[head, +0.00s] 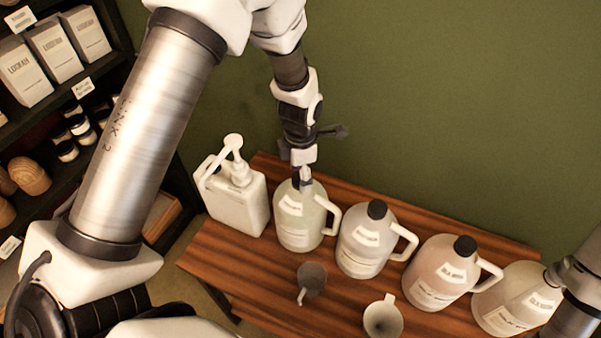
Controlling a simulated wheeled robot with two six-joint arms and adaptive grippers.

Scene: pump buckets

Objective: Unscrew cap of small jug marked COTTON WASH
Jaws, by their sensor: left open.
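My left gripper (303,176) points down at the top of a pale greenish jug (299,228), with its fingertips around or right beside the dark cap (295,184). It is open; whether the fingers touch the cap I cannot tell. The jug stands upright on the wooden table (225,262), with its handle to the right. Its label is too small to read surely, so I cannot confirm COTTON WASH. The cap is partly hidden by the gripper. My right gripper does not show; only part of my right arm (582,285) is at the right edge.
A white pump bottle (238,200) stands left of the jug. To the right stand a grey jug (366,246), a pinkish jug (440,275) and a cream jug (515,300). A dark scoop (312,279) and a pale scoop (383,320) lie in front. Shelves (100,88) are at left.

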